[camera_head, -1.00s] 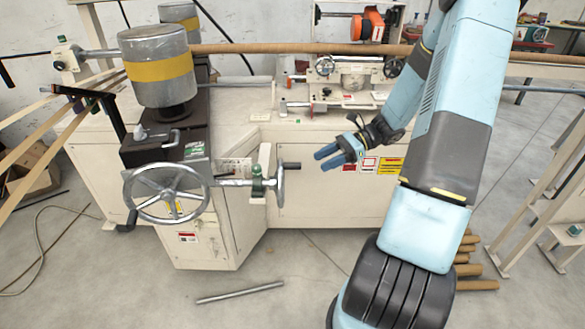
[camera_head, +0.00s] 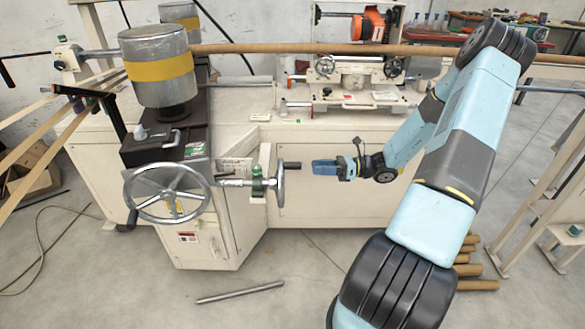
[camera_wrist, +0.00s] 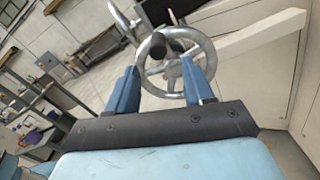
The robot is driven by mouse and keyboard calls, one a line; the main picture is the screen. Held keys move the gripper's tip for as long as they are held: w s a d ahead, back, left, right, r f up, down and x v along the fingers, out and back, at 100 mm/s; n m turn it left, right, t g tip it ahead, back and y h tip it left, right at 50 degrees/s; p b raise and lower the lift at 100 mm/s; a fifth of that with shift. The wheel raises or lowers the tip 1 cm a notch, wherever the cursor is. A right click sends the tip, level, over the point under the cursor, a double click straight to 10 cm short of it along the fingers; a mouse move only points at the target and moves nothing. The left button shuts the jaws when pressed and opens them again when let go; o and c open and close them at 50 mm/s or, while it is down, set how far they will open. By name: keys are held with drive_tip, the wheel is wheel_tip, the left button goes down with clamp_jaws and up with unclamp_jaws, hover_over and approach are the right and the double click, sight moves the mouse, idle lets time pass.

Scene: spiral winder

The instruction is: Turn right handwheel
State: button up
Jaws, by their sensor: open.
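The right handwheel (camera_head: 280,184) is a small metal wheel seen nearly edge-on in the head view, on a shaft at the front of the machine. Its dark handle (camera_head: 292,165) sticks out to the right, towards my gripper. My gripper (camera_head: 314,167) has blue fingers pointing left, a short gap to the right of the handle and at about its height. In the wrist view the wheel (camera_wrist: 207,54) is face-on beyond the fingers, and the round handle end (camera_wrist: 166,45) appears between and just beyond the fingertips. The fingers are apart with nothing between them.
A green clamp (camera_head: 258,182) sits on the shaft beside the small wheel. The machine's cream cabinet (camera_head: 335,205) is behind my gripper. A metal rod (camera_head: 240,292) lies on the floor.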

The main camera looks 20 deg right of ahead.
sight(294, 167)
drive_tip(key=x, duration=0.9)
drive_tip(key=shift+c, duration=0.4)
drive_tip(key=shift+d, duration=0.1)
clamp_jaws()
